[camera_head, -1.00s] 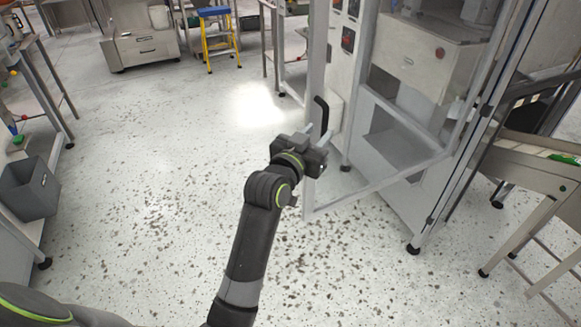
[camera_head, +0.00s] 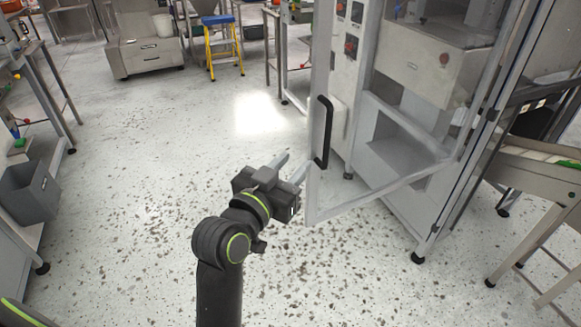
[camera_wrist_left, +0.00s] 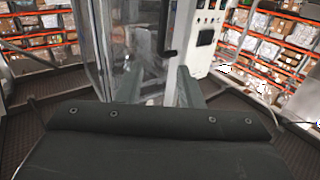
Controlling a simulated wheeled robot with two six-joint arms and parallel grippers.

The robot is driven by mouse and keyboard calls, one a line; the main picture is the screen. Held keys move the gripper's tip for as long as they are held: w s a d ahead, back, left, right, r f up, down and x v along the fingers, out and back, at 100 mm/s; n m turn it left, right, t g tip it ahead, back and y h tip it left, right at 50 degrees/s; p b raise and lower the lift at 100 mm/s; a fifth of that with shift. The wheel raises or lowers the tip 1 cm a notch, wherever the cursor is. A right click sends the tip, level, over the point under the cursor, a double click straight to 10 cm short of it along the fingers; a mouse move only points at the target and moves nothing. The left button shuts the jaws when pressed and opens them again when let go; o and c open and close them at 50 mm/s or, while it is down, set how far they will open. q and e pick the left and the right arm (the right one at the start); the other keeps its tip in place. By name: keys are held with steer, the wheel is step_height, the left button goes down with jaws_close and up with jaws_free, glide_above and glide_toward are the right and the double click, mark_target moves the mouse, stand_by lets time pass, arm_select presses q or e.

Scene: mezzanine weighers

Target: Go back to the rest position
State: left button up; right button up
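My left gripper (camera_head: 289,166) is open and empty in the head view, in front of and to the left of the machine's door handle. Its two fingers also show in the left wrist view (camera_wrist_left: 157,88), spread apart with nothing between them. The black door handle (camera_head: 324,132) is on the free edge of the clear framed door (camera_head: 390,193), which stands swung open from the machine (camera_head: 410,75). The gripper is apart from the handle. The handle also shows in the left wrist view (camera_wrist_left: 168,30). My right gripper is in neither view.
A grey bin (camera_head: 30,192) sits on the rack at the left. A yellow step stool (camera_head: 223,48) with a blue top and a steel cabinet (camera_head: 146,50) stand at the back. A conveyor (camera_head: 540,172) is at the right. The speckled floor between is clear.

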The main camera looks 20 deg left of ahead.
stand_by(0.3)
arm_select(q)
step_height(320, 180, down, 30)
steer(key=w+a+n+g+y, duration=0.1)
steer(key=w+a+g+y, duration=0.15)
steer(key=g, duration=0.35)
steer(key=s+a+f+g, duration=0.1)
steer(key=s+f, duration=0.1)
steer(key=f, duration=0.4)
steer(key=s+a+f+g, duration=0.1)
steer(key=s+f, duration=0.2)
steer(key=f, duration=0.3)
steer(key=s+a+f+n+g, duration=0.1)
steer(key=s+a+f+g, duration=0.1)
steer(key=s+f, duration=0.65)
steer(key=s+a+f+g, duration=0.2)
steer(key=s+f, duration=0.4)
steer(key=s, duration=0.4)
steer(key=s+a+f+g+y, duration=0.1)
steer(key=s+a+f+g, duration=0.1)
steer(key=s+f, duration=0.4)
steer(key=s+a+f+n+g+y, duration=0.1)
steer(key=s+a+f, duration=0.3)
steer(key=s, duration=1.1)
steer(key=shift+f+g, duration=0.7)
steer(key=shift+f, duration=0.2)
steer(key=shift+o, duration=0.4)
steer(key=shift+a, duration=0.1)
